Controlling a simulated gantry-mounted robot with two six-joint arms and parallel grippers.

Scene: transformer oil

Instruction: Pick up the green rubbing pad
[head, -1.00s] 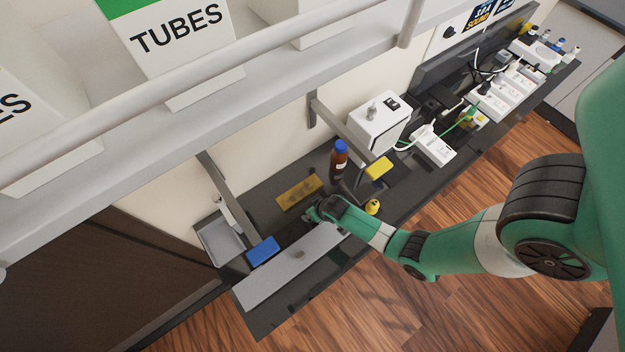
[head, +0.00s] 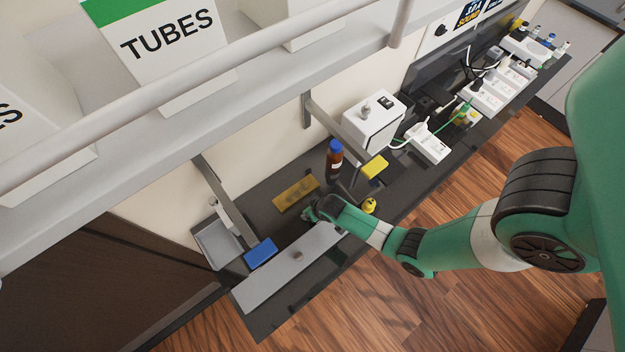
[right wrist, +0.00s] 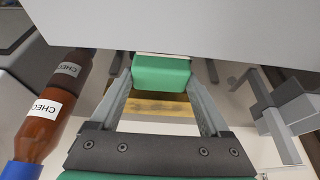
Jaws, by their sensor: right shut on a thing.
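The green pad (right wrist: 160,74) sits between the fingers of my right gripper (right wrist: 160,82) in the right wrist view. The gripper is shut on it, with a finger against each side. A pale layer shows along the pad's far edge. In the head view my right gripper (head: 308,214) is over the dark bench, between the yellow-brown plate and the long grey plate. The pad cannot be made out there, as the gripper and wrist cover that spot. My left gripper is not in view.
A brown bottle with a blue cap (head: 334,162) stands behind the right wrist. A yellow-brown plate (head: 296,194), a blue block (head: 260,253), a long grey plate (head: 275,275) and a grey tray (head: 216,246) lie nearby. A small yellow item (head: 369,206) is beside the forearm.

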